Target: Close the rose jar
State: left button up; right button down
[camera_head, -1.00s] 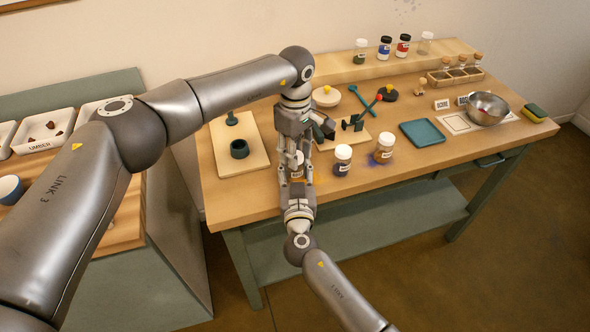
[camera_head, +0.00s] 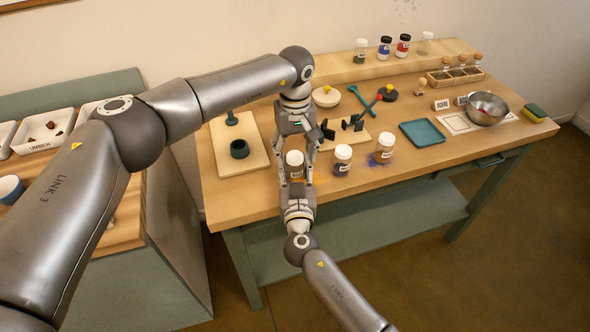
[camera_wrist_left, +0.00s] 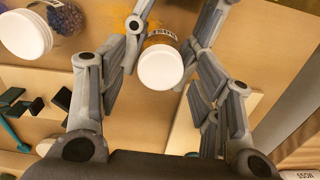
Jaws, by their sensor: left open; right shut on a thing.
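A jar with a white lid (camera_head: 295,158) stands upright near the table's front left, between my two grippers. Its lid also shows in the left wrist view (camera_wrist_left: 160,67), seated on top, with orange-yellow colour below it; its label is only partly visible. I cannot read whether it is the rose jar. My right gripper (camera_head: 296,179) is shut on this jar from the front. My left gripper (camera_head: 297,148) is open, its fingers spread on either side of the lid, apart from it in the left wrist view.
Two more white-lidded jars, a middle one (camera_head: 343,152) and one amid purple powder (camera_head: 385,144), stand to the right. A teal tray (camera_head: 422,133) and steel bowl (camera_head: 487,108) are farther right.

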pick_arm(q)
jog(key=shift+r, duration=0.1)
notch_tip(320, 180, up, 12)
dwell(0.4)
pick_arm(e)
jog(key=c, duration=0.8)
grip_release()
jog(key=s, duration=1.2)
jog(key=shift+d, duration=0.35)
